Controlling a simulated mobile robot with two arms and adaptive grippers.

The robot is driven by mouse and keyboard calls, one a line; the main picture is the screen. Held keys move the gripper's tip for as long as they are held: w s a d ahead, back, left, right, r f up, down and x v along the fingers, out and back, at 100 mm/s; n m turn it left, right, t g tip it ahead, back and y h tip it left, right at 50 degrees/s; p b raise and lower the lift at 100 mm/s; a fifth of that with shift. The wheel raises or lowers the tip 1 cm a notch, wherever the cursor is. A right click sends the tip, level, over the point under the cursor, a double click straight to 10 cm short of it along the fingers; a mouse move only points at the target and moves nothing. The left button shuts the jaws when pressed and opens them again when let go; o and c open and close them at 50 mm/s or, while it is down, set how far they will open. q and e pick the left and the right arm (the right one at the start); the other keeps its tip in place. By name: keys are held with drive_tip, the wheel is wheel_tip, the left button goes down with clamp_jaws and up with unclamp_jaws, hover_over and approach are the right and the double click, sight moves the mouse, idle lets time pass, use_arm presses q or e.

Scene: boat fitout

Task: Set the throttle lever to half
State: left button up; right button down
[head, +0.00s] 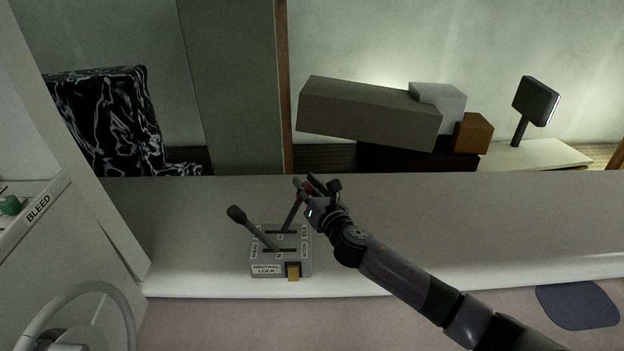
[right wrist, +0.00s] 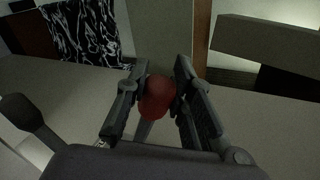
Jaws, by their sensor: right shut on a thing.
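A grey lever box (head: 281,252) with printed labels stands near the front edge of the counter. One lever (head: 251,228) has a black knob and leans to the left. The other lever (head: 292,213) has a red knob and leans slightly right of upright. My right gripper (head: 314,187) is at the red knob. In the right wrist view its two fingers are closed on either side of the red knob (right wrist: 156,98). The black-knobbed lever (right wrist: 35,119) shows at the left there. The box has a yellow piece (head: 293,271) beside the NEUTRAL LOCK label. My left gripper is not in view.
A white counter (head: 450,230) runs across, mostly clear to the right. A steering wheel (head: 128,318) and a panel marked BLEED (head: 38,207) are at the left. Boxes (head: 370,110) and a dark screen on a stalk (head: 536,101) stand behind.

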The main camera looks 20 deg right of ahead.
drive_tip(key=w+a+r+n+g+p, duration=0.1)
drive_tip(key=a+n+p, duration=0.1)
drive_tip(key=a+p, duration=0.5)
drive_tip(key=shift+w+a+r+n+h, duration=0.2)
drive_tip(key=shift+w+r+n+h, duration=0.1)
drive_tip(key=shift+w, duration=0.1)
drive_tip(key=c, duration=1.8)
unclamp_jaws()
drive_tip(key=o, duration=0.5)
drive_tip(key=shift+w+a+f, duration=0.1)
drive_tip(key=shift+w, duration=0.05)
drive_tip(key=shift+c, duration=0.2)
drive_tip(key=shift+d, duration=0.25)
drive_tip(key=s+d+r, duration=0.1)
drive_tip(key=s+r, duration=0.1)
drive_tip(key=s, duration=1)
drive_tip(key=shift+d, duration=0.2)
drive_tip(key=shift+f, duration=0.1)
